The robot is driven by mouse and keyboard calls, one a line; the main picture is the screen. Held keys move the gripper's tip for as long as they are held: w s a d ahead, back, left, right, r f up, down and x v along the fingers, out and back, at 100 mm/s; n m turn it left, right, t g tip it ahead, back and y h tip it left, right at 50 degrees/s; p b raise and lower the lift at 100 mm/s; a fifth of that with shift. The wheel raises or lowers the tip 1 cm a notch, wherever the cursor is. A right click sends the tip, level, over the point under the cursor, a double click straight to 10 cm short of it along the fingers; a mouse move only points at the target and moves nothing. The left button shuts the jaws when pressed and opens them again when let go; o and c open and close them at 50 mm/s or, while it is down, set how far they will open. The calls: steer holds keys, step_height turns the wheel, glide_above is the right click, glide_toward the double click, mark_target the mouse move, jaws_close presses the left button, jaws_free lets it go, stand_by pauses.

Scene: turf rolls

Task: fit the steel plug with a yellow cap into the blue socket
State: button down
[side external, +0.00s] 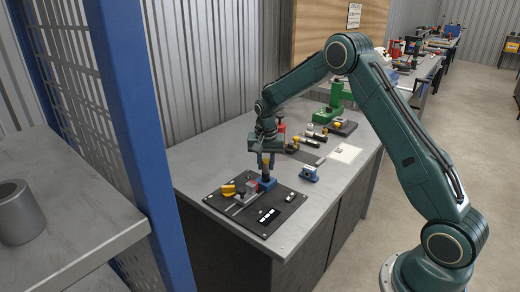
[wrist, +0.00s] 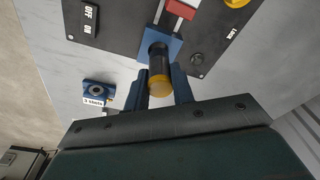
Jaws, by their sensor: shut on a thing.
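The plug (wrist: 159,60) has a dark body and a yellow cap (wrist: 160,86). In the wrist view it stands between the two fingers of my gripper (wrist: 161,74), which is shut on it. The plug's far end meets the blue socket (wrist: 148,36) on the black panel; I cannot tell how deep it sits. In the side view my gripper (side external: 267,158) is directly above the blue socket (side external: 266,184), with the plug upright between them.
The black panel (side external: 285,224) carries a yellow knob (side external: 228,190), a switch and a red part. A separate small blue block (side external: 309,173) lies on the bench to the right. Several dark cylindrical parts and a green stand (side external: 336,95) are farther back. The bench's front edge is close.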

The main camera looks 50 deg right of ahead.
mark_target(266, 171)
steer(key=shift+f, duration=1.5)
steer(key=c, duration=1.2)
jaws_free()
steer(key=shift+f, duration=0.1)
steer(key=r, duration=0.8)
steer(key=a+r, duration=0.1)
steer(key=r, duration=0.3)
steer(key=shift+s+a+r, duration=0.1)
steer(key=shift+s, duration=0.3)
